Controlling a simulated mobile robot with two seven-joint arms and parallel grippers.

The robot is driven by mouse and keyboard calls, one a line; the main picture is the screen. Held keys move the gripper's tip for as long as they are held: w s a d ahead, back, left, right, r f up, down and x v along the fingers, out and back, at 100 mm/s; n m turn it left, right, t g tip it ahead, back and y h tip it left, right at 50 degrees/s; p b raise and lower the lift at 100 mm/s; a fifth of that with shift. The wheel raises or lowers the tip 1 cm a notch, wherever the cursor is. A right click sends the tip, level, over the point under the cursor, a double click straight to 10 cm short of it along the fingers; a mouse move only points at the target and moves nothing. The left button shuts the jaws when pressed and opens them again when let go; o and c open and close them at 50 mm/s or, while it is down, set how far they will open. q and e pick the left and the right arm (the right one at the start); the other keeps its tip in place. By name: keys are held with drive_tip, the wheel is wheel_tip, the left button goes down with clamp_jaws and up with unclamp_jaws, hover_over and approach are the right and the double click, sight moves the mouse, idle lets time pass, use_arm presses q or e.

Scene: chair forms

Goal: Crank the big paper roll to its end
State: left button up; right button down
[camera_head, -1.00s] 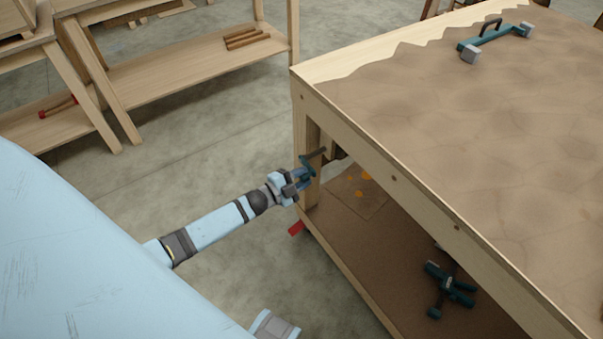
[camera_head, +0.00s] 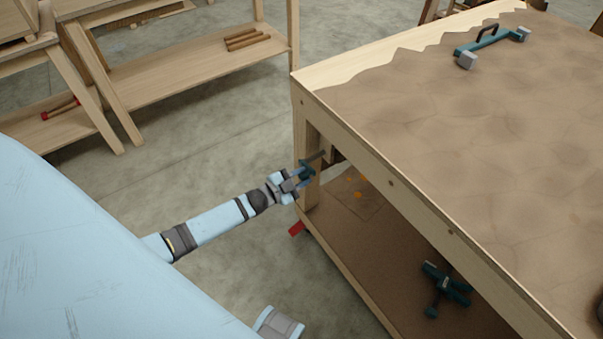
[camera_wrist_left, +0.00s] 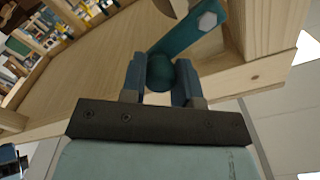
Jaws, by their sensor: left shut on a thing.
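A teal crank (camera_head: 306,170) with a dark rod sits at the table's near left leg. My left gripper (camera_head: 297,181) is shut on its handle. In the left wrist view, the round teal knob (camera_wrist_left: 160,72) lies between my two fingers (camera_wrist_left: 158,85), and the teal crank arm (camera_wrist_left: 190,35) slants up to a pale hex nut. Brown paper (camera_head: 470,130) covers most of the table top; its ragged edge leaves a bare wood strip along the far left. The roll itself is not clearly seen. My right gripper is not in view.
A teal tool with pale end blocks (camera_head: 490,42) lies on the paper. The lower shelf (camera_head: 350,240) holds a dark teal clamp-like tool (camera_head: 445,290) and an orange-spotted sheet (camera_head: 352,193). A wooden bench (camera_head: 190,70) stands behind at left, with open floor between.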

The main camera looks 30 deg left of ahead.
use_arm(q)
drive_tip(key=o, duration=0.8)
drive_tip(key=shift+o, duration=0.6)
drive_tip(key=v, duration=1.4)
drive_tip(key=shift+p, duration=0.35)
drive_tip(key=shift+w, duration=0.15)
